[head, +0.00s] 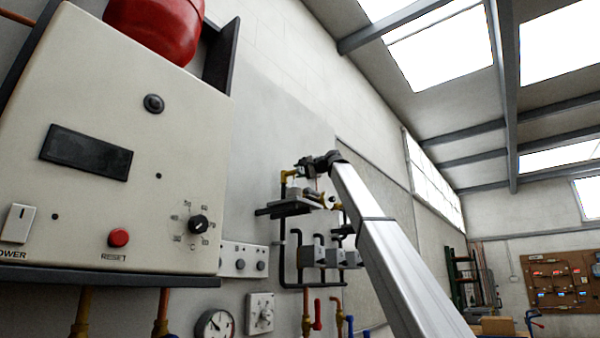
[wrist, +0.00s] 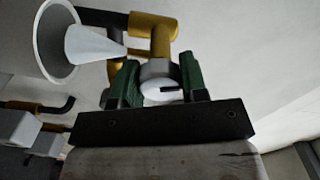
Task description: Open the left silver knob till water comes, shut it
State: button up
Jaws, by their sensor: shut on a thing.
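In the wrist view, my gripper (wrist: 158,88) is shut on a round silver knob (wrist: 160,85) with a dark slot-like mark on its face. A green finger sits on each side of it. Behind the knob is a brass valve body (wrist: 152,40) with a dark pipe. A pale cone (wrist: 92,48) spreads from the brass outlet into a grey round cup (wrist: 42,50) at left; I cannot tell for certain whether it is water. In the head view, my gripper (head: 318,165) is small and far off at the pipework, and the knob cannot be made out.
A cream control box (head: 105,220) with a red button and dial fills the left of the head view. Below the pipework are grey boxes (head: 325,257), a gauge (head: 214,325) and copper pipes. Open room lies to the right.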

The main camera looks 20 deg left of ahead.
jog(key=o, duration=0.9)
jog(key=shift+d, duration=0.1)
jog(key=v, duration=1)
jog(key=shift+s+d, duration=0.1)
jog(key=shift+d, duration=0.2)
